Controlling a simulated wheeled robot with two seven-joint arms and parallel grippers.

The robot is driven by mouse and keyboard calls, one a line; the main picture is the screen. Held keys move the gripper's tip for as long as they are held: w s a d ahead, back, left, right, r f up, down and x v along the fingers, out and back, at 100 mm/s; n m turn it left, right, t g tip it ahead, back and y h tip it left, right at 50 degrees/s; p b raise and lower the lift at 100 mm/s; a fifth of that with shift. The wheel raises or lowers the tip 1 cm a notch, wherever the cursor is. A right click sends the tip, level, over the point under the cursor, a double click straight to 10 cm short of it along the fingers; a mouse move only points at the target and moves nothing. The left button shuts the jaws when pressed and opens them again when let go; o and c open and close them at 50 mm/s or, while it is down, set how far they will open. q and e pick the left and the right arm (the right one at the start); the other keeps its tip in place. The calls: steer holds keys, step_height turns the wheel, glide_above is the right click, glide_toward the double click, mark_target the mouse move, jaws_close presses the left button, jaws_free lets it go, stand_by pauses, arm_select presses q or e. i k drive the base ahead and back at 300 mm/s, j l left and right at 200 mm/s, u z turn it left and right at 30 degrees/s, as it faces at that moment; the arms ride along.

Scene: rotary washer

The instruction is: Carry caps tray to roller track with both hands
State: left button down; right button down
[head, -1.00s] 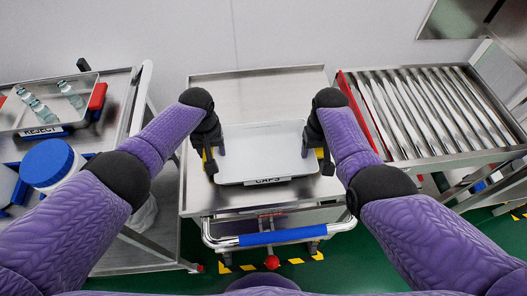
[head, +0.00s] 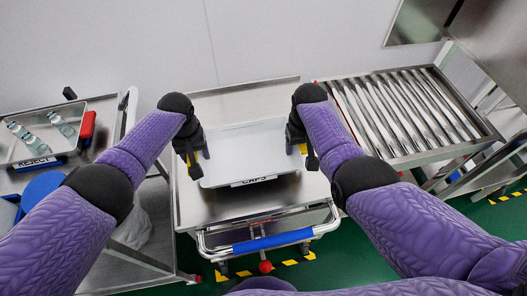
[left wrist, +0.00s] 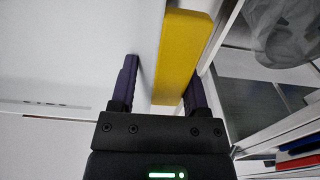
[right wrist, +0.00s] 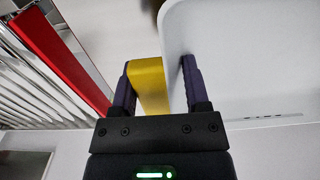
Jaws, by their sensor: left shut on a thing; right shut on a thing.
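The white caps tray (head: 245,150), with a CAPS label on its front, is between my two grippers above the steel cart (head: 245,97). My left gripper (head: 194,158) is shut on the tray's left side; the left wrist view shows its fingers on either side of a yellow handle (left wrist: 180,58). My right gripper (head: 302,146) is shut on the right side, its fingers around another yellow handle (right wrist: 148,85). The tray looks about level; its inside shows no caps that I can make out. The roller track (head: 400,112) is to the right of the cart.
A reject tray (head: 38,163) with several clear bottles stands on a side table at the left. The cart has a blue push handle (head: 272,240) at its front. A red rail (head: 338,117) edges the roller track's near-left side.

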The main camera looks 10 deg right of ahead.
mark_target(407, 120)
steer(key=i+l, duration=0.1)
steer(key=l, duration=0.95)
steer(key=i+l, duration=0.15)
steer(key=l, duration=0.35)
steer(key=i+l, duration=0.1)
steer(key=l, duration=0.95)
steer(key=i, duration=0.05)
